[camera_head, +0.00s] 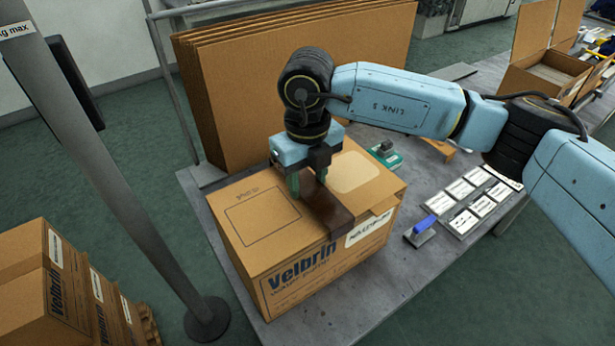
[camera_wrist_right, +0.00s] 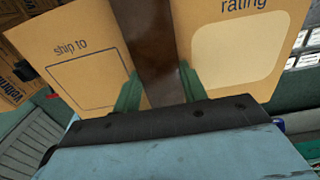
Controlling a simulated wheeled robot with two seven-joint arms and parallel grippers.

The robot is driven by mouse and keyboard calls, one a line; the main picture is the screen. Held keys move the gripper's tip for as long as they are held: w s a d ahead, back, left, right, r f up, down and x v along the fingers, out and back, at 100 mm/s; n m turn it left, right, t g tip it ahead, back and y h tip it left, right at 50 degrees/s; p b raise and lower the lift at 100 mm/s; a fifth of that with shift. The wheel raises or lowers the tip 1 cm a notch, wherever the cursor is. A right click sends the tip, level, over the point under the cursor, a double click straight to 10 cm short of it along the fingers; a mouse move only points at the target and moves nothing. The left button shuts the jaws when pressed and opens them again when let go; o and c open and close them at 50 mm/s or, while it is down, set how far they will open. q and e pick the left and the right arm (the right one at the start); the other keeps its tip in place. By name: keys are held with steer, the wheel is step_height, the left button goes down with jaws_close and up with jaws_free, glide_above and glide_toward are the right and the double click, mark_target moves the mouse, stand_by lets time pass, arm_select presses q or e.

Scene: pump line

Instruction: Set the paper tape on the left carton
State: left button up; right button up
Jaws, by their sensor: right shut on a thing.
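The paper tape (camera_head: 337,214) is a dark brown strip lying across the top of the closed Velbrin carton (camera_head: 255,245). Its near end is folded down over the carton's front edge. My right gripper (camera_head: 309,187) reaches down from above at the far part of the strip. In the right wrist view the tape (camera_wrist_right: 152,40) runs between its two green fingers (camera_wrist_right: 160,92), which are shut on it. The "ship to" box (camera_wrist_right: 85,75) and the pale rating patch (camera_wrist_right: 235,50) of the carton lie on either side. My left gripper is not in view.
Tall flat cardboard sheets (camera_head: 235,70) stand behind the carton. A blue-handled tool (camera_head: 420,232) and white label cards (camera_head: 470,195) lie to the right on the grey table (camera_head: 385,270). An open carton (camera_head: 545,70) stands far right. A grey post (camera_head: 110,170) rises at left, near stacked cartons (camera_head: 50,290).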

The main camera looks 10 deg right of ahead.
steer(key=shift+s+f, duration=0.1)
steer(key=shift+f, duration=0.1)
steer(key=o, duration=1.1)
steer(key=shift+d+f, duration=0.15)
steer(key=shift+s+a, duration=0.15)
steer(key=shift+a, duration=0.15)
steer(key=shift+d, duration=0.15)
steer(key=shift+w+r+p, duration=0.25)
steer(key=shift+r+p, duration=0.25)
steer(key=shift+r, duration=0.45)
steer(key=shift+r+p, duration=1.3)
steer(key=shift+r, duration=1.5)
